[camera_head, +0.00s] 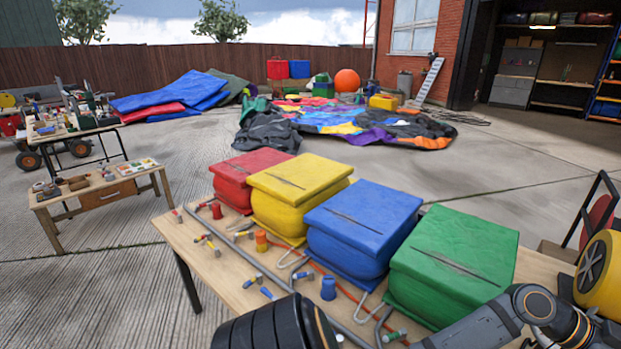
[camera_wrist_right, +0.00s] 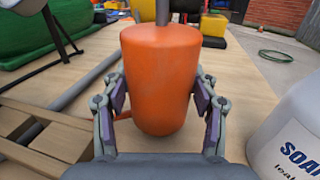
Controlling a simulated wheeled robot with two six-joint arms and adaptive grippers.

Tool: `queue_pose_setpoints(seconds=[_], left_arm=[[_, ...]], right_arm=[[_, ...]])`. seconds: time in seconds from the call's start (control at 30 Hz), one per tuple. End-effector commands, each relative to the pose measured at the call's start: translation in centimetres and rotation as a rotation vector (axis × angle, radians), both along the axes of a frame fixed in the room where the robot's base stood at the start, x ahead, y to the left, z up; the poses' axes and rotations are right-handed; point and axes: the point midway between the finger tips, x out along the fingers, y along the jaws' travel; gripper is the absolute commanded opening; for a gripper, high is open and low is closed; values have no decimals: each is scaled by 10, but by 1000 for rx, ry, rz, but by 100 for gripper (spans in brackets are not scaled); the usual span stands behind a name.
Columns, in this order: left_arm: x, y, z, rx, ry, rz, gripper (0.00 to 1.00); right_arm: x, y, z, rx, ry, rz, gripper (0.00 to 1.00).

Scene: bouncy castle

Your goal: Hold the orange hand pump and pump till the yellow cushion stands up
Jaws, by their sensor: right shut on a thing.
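The yellow cushion (camera_head: 298,184) stands among the row of cushions on the wooden table, a boxy block with creased, bulging sides and a dark slit on top. The orange hand pump (camera_wrist_right: 160,75) is upright and fills the middle of the right wrist view, with a grey rod rising from its top. My right gripper (camera_wrist_right: 162,108) is shut on the pump, one finger pad on each side. In the head view the pump and right gripper are out of sight; only my right arm shows. My left gripper is not in view.
Red (camera_head: 250,175), blue (camera_head: 360,225) and green cushions (camera_head: 452,262) share the table with small coloured valves and an orange hose (camera_head: 335,285). A white container (camera_wrist_right: 290,135) stands close on the right in the wrist view. Wooden pieces (camera_wrist_right: 60,140) and a grey tube lie on the left.

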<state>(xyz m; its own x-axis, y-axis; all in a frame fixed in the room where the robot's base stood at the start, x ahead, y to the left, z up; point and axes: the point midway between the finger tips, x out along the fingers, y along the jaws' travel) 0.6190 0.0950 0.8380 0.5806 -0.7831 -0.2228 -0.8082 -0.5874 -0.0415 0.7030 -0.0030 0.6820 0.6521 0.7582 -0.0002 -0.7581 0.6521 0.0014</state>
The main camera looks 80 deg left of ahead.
Motion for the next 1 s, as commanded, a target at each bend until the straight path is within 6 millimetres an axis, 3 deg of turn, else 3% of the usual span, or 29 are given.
queue_pose_setpoints(seconds=[0.03, 0.07, 0.23, 0.67, 0.83, 1.0], left_arm=[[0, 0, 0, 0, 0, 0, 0], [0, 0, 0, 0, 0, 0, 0], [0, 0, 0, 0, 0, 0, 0], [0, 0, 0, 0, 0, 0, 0], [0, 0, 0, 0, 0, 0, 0], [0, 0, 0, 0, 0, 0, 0]], right_arm=[[0, 0, 0, 0, 0, 0, 9], [0, 0, 0, 0, 0, 0, 61], [0, 0, 0, 0, 0, 0, 84], [-4, -5, -1, 1, 1, -1, 86], [-23, -27, -2, -3, -1, -2, 86], [-51, -61, -2, -4, 2, -3, 86]])
